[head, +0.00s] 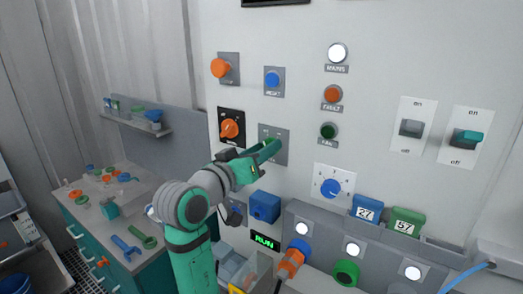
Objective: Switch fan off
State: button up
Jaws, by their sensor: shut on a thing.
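My gripper (267,147) reaches up to a grey switch plate (283,156) on the white panel. Its fingers are shut on the switch at the middle of this plate, and they and the wrist hide most of the switch. Its exact position and the plate's lettering cannot be read. A dark green round lamp (329,130) sits to the right of the plate, with a small label under it that seems to read FAN. The lamp looks dim.
White MAINS lamp (337,53) is lit; orange FAULT lamp (333,94) is below it. Nearby are an orange knob (229,128), blue button (272,80), blue dial (331,188), two on/off rockers (411,128) and a green RUN display (265,241). A workbench (75,211) stands left.

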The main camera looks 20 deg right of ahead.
jog(key=shift+d+r+n, duration=0.1)
jog(key=shift+n, duration=0.5)
jog(key=o, duration=1)
jog(key=shift+d, duration=0.1)
jog(key=shift+a, duration=0.25)
jog(key=v, duration=1)
jog(key=shift+s+a, duration=0.25)
